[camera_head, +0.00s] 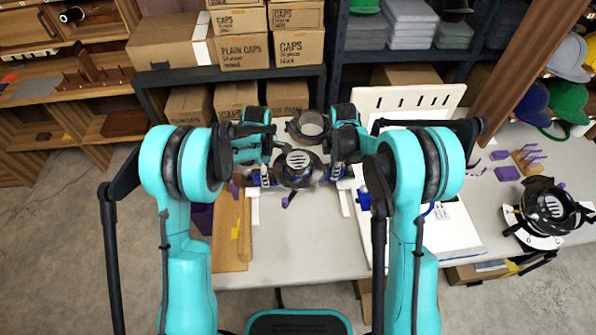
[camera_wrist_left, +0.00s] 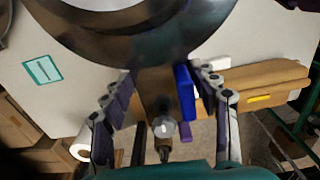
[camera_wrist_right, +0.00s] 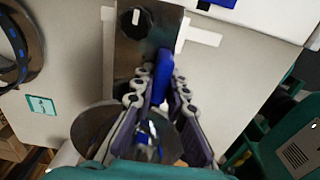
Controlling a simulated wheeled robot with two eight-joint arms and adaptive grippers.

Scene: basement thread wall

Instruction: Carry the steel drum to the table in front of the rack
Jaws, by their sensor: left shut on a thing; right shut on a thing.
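The steel drum (camera_head: 298,181), dark and shiny with a slotted pale top, is between my two grippers over the white table (camera_head: 300,245). My left gripper (camera_head: 262,177) is shut on its left side and my right gripper (camera_head: 336,172) on its right side. In the left wrist view the drum's curved steel wall (camera_wrist_left: 125,40) fills the top, and a blue part (camera_wrist_left: 185,92) is between the fingers. In the right wrist view a blue part (camera_wrist_right: 162,75) is between the fingers. I cannot tell whether the drum touches the table.
A dark round ring (camera_head: 308,126) lies just behind the drum. A dark round device (camera_head: 548,208) stands farther right. The rack with boxes (camera_head: 240,52) is behind. The table's front middle is clear.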

